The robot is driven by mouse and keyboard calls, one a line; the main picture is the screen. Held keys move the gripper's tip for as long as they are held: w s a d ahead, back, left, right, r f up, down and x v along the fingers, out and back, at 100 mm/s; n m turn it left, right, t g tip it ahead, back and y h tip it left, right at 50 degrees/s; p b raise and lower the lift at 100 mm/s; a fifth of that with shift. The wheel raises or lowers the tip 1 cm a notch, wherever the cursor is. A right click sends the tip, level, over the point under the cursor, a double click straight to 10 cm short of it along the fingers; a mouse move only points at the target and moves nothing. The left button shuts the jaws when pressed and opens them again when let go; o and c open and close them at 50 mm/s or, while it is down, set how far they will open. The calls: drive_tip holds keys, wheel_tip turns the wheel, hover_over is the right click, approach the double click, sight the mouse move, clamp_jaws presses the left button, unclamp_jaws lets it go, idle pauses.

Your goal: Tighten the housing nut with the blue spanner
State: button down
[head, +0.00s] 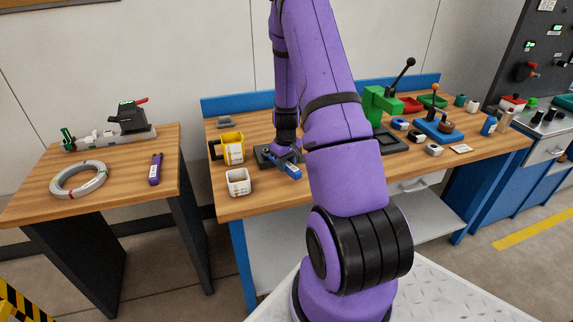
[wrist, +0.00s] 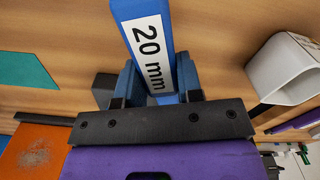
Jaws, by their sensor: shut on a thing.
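The blue spanner (wrist: 145,40) fills the upper middle of the wrist view, with a white label reading "20 mm". My gripper (wrist: 158,88) is shut on it, one finger on each side of its handle. In the head view, the blue spanner (head: 287,169) is low over the middle bench, near a dark base plate (head: 262,157). My gripper in that view is largely hidden by my arm. I cannot make out the housing nut, nor whether the spanner's jaw is around it.
A yellow bin (head: 233,148) and a white container (head: 238,183) stand left of the spanner; a white container (wrist: 287,70) shows right in the wrist view. A green lever press (head: 381,103) stands farther right. A coil (head: 79,180) lies on the left table.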

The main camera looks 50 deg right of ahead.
drive_tip(key=shift+w+d, duration=0.1)
drive_tip(key=shift+w, duration=0.35)
idle(0.5)
drive_tip(key=shift+w+a+m, duration=0.2)
drive_tip(key=shift+a+m, duration=0.4)
drive_tip(key=shift+w+a+m, duration=0.2)
drive_tip(key=shift+a+m, duration=0.4)
drive_tip(key=shift+w+a+m, duration=0.3)
drive_tip(key=shift+a+m, duration=0.25)
drive_tip(key=shift+m, duration=0.05)
drive_tip(key=shift+w+a+m, duration=0.3)
drive_tip(key=shift+a+m, duration=0.2)
drive_tip(key=shift+m, duration=0.1)
